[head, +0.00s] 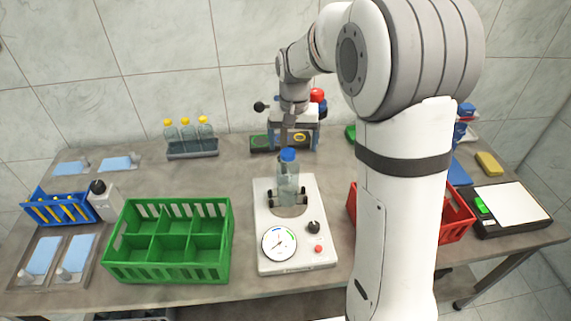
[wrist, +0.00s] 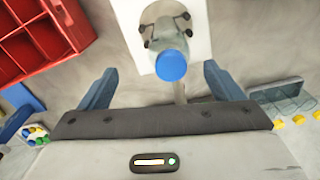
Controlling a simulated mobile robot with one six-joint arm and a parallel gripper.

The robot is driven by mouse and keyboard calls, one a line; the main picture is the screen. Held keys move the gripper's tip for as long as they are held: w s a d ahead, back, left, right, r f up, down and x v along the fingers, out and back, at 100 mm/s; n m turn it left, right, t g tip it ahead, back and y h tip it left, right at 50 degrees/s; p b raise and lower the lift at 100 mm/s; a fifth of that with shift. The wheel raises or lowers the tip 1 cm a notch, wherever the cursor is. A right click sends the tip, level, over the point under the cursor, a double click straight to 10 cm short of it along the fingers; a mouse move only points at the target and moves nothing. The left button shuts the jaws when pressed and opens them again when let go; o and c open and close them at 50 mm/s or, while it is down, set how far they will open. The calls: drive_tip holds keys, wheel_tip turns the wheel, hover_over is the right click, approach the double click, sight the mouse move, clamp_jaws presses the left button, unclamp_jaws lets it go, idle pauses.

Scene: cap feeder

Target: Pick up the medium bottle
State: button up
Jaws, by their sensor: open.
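A clear bottle with a blue cap (head: 287,180) stands upright in the clamp of a white device (head: 298,262) at the middle of the table. I take it as the medium bottle; its size label is not visible. My gripper (head: 294,142) is open and empty, just behind and above the bottle in the head view. In the wrist view the bottle's blue cap (wrist: 172,65) shows ahead between the spread fingers (wrist: 160,72), apart from both. The bottle's lower part is partly hidden by the clamp.
A green crate (head: 166,262) with empty compartments stands left of the device, and a red crate (head: 459,222) stands right, partly behind my arm. A rack of yellow-capped bottles (head: 192,150) stands at the back left. A blue rack (head: 45,219) is far left.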

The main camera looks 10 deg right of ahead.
sight(288, 151)
drive_tip(key=shift+w+a+f, duration=0.2)
drive_tip(key=shift+w+f, duration=0.1)
drive_tip(key=shift+w, duration=0.25)
drive_tip(key=f, duration=0.2)
drive_tip(key=f+p, duration=0.1)
drive_tip(key=f, duration=0.2)
drive_tip(key=f+p, duration=0.1)
drive_tip(key=f, duration=0.1)
drive_tip(key=shift+w+a+f, duration=0.2)
drive_tip(key=shift+w+a, duration=0.1)
drive_tip(key=shift+w, duration=0.05)
drive_tip(key=shift+c, duration=0.5)
clamp_jaws()
